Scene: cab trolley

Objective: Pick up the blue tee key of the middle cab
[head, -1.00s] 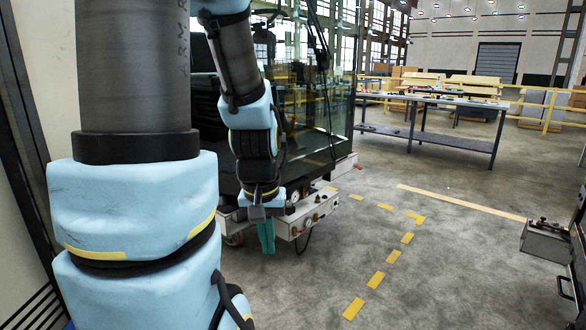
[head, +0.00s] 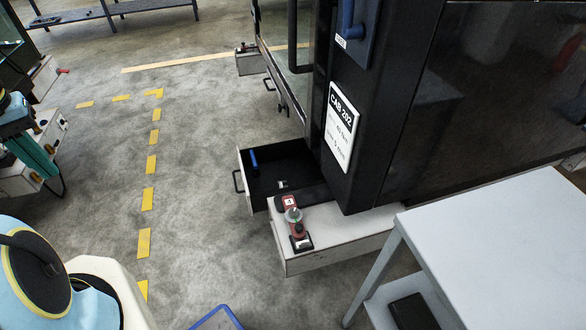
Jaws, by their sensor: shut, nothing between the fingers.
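A cab marked CAB 202 (head: 340,127) stands right of centre in the head view. A small blue bar-shaped piece (head: 253,159) lies in the open black drawer (head: 268,186) low on this cab. A larger blue handle (head: 347,22) is on a dark blue plate on the cab's post, cut by the top edge. I cannot tell for sure which blue piece is the tee key.
A red and black device (head: 294,222) sits on the white ledge (head: 330,235) beside the drawer. A grey table (head: 500,235) fills the lower right. A blue-edged item (head: 215,319) shows at the bottom. The floor with yellow dashes (head: 150,165) is clear.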

